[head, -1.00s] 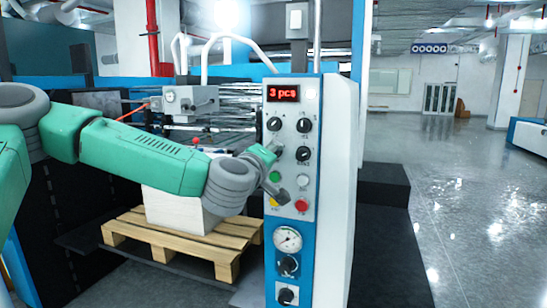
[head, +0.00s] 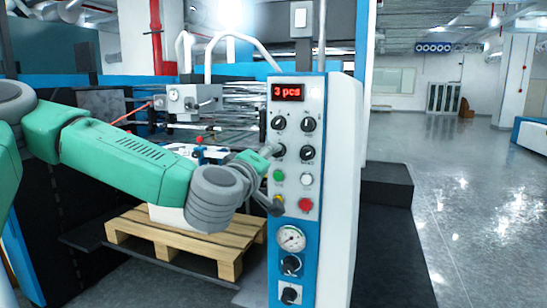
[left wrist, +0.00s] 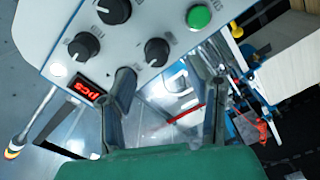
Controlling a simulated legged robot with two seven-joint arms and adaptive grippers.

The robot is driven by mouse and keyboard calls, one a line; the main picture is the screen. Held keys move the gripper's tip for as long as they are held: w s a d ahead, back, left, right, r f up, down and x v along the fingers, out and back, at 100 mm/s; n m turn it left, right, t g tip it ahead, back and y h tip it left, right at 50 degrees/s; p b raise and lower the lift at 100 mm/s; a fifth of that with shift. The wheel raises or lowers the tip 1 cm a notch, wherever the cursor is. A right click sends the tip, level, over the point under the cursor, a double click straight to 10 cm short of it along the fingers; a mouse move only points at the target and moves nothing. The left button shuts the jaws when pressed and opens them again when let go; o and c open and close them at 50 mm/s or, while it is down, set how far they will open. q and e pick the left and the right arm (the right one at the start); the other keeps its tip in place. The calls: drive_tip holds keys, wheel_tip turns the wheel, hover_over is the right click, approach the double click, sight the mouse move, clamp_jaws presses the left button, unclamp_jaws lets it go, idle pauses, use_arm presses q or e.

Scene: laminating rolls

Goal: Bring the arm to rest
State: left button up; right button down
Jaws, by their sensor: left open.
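My left gripper (head: 275,178) is open and empty at the left edge of the control panel (head: 318,165). Its fingers are spread one above the other, near the knobs and buttons. In the left wrist view the open fingers (left wrist: 165,76) show with nothing between them, and the panel's knobs and green button (left wrist: 199,17) lie close beyond the tips. I cannot tell whether a fingertip touches the panel. My left arm reaches across from the left, bent at the elbow. My right gripper is not in view.
The panel has a red "3 pcs" display (head: 288,92), a red button (head: 306,205) and a gauge (head: 291,238). A wooden pallet (head: 150,237) with a white stack, mostly hidden by my arm, stands left of it. Open floor (head: 470,215) lies at the right.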

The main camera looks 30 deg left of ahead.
use_arm(q)
drive_tip(key=shift+v, duration=1.1)
drive_tip(key=shift+a+f, duration=0.1)
drive_tip(key=s+d+f+m+g+h+b, duration=0.2)
drive_tip(key=s+d+f+m+g, duration=0.15)
drive_tip(key=f, duration=0.85)
drive_tip(key=s+d+f+m+g+h+b, duration=0.1)
drive_tip(key=s+d+f+m+g+h, duration=0.2)
drive_tip(key=f, duration=0.9)
drive_tip(key=s+d+f+m+g+h+b, duration=0.1)
drive_tip(key=s+d+f+m+b, duration=0.3)
drive_tip(key=f, duration=0.9)
drive_tip(key=s+a+f+m+g+y+b, duration=0.1)
drive_tip(key=s+f+m+g, duration=0.4)
drive_tip(key=s+f, duration=1.6)
drive_tip(key=a+g+b, duration=0.1)
drive_tip(key=g, duration=0.3)
drive_tip(key=shift+s+a+f+y, duration=0.2)
drive_tip(key=shift+s+a+y, duration=0.05)
drive_tip(key=shift+a+y, duration=0.1)
